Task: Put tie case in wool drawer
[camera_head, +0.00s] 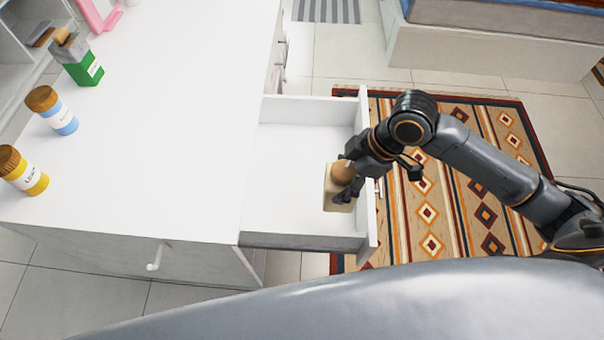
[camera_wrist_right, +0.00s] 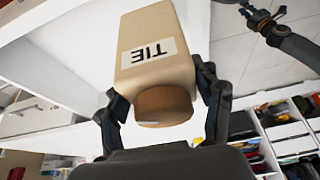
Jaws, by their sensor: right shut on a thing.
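The tie case (camera_head: 333,200) is a beige box with a round brown wooden lid. Its white label reads TIE in the right wrist view (camera_wrist_right: 155,35). My right gripper (camera_head: 345,183) is shut on the case near its lid, with one finger on each side (camera_wrist_right: 162,100). The case is over the front part of an open, empty white drawer (camera_head: 275,180); whether it touches the drawer floor I cannot tell. No wool label shows on the drawer. Part of my left gripper (camera_wrist_right: 264,20) seems to show at the top right of the wrist view, small and unclear.
A white counter (camera_head: 150,120) left of the drawer holds a green case (camera_head: 78,62), a blue case (camera_head: 55,112) and a yellow case (camera_head: 25,172). A pink frame (camera_head: 98,14) stands behind. A patterned rug (camera_head: 450,180) lies right of the drawer front (camera_head: 366,190).

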